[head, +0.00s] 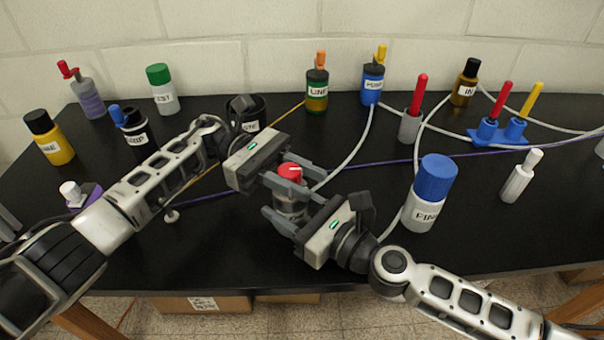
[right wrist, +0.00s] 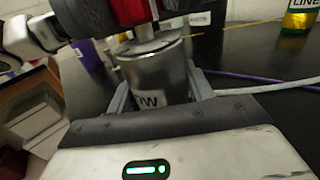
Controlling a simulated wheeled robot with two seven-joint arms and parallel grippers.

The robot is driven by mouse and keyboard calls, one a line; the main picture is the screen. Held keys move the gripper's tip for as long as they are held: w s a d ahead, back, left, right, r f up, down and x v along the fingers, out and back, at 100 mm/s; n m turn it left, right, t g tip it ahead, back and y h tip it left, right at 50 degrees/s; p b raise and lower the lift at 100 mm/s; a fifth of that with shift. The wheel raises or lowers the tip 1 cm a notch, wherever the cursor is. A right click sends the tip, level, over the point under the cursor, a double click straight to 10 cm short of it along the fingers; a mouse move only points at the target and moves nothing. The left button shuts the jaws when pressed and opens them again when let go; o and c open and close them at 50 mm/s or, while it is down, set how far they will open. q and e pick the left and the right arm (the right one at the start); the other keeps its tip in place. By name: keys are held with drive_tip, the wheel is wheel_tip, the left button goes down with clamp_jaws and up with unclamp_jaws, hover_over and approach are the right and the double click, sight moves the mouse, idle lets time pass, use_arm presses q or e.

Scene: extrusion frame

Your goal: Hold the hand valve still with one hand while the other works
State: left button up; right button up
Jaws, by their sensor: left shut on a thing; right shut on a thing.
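The hand valve is a grey metal cylinder (head: 291,207) with a red knob (head: 290,170) on top, near the middle of the table. My left gripper (head: 297,183) is shut on the red knob from the upper left. My right gripper (head: 285,208) is shut on the grey body from the lower right. In the right wrist view the grey cylinder (right wrist: 155,70) stands between the right fingers, slightly tilted in the picture, with part of a label showing. The red knob (right wrist: 134,10) and dark left fingers are cut off at the top there.
A white bottle with a blue cap (head: 428,195) stands close right of my right gripper. A black labelled container (head: 249,112) is behind my left wrist. Several labelled bottles line the back. A white hose (head: 350,152) and purple cord (head: 400,160) run behind the valve. The front table edge is close.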

use_arm(q)
drive_tip(key=shift+s+a+m+g+y, duration=0.1)
drive_tip(key=shift+m+g+y, duration=0.6)
drive_tip(key=shift+g+y, duration=0.15)
drive_tip(key=shift+s+a+m+g+y, duration=0.1)
drive_tip(key=shift+m+g+y, duration=0.65)
drive_tip(key=shift+g, duration=0.1)
drive_tip(key=shift+f, duration=0.1)
drive_tip(key=o, duration=1)
wheel_tip(320, 180, up, 10)
drive_tip(key=shift+r, duration=0.1)
